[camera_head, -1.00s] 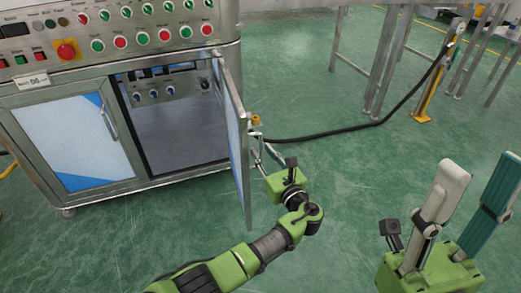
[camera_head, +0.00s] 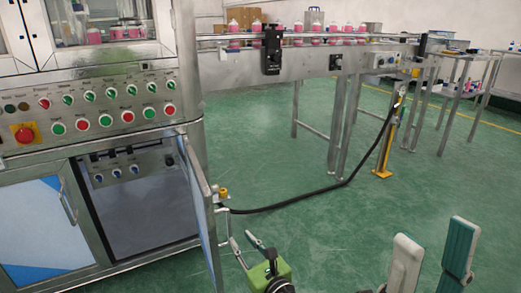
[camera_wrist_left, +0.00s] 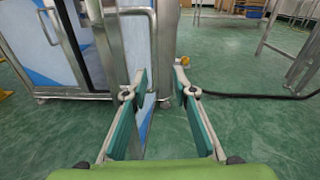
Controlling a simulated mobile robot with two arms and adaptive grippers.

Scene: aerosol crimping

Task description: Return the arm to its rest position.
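My left gripper (camera_head: 242,240) is open and empty, beside the open cabinet door (camera_head: 203,215) of the steel machine. In the left wrist view its two fingers (camera_wrist_left: 160,75) are spread apart, with the door (camera_wrist_left: 146,115) showing between and beyond them. The door handle (camera_head: 223,222) is just beyond the fingertips; I cannot tell the exact gap. Most of the left arm is below the head view. My right gripper (camera_head: 434,250) is open and empty at the bottom right, its fingers spread apart over the floor.
The machine's control panel (camera_head: 100,105) is at the left, above the open cabinet (camera_head: 140,200). A conveyor (camera_head: 300,65) carrying several pink-and-white cans runs along the back. A black hose (camera_head: 310,197) lies on the floor, leading to a yellow stand (camera_head: 388,145). The floor between is clear.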

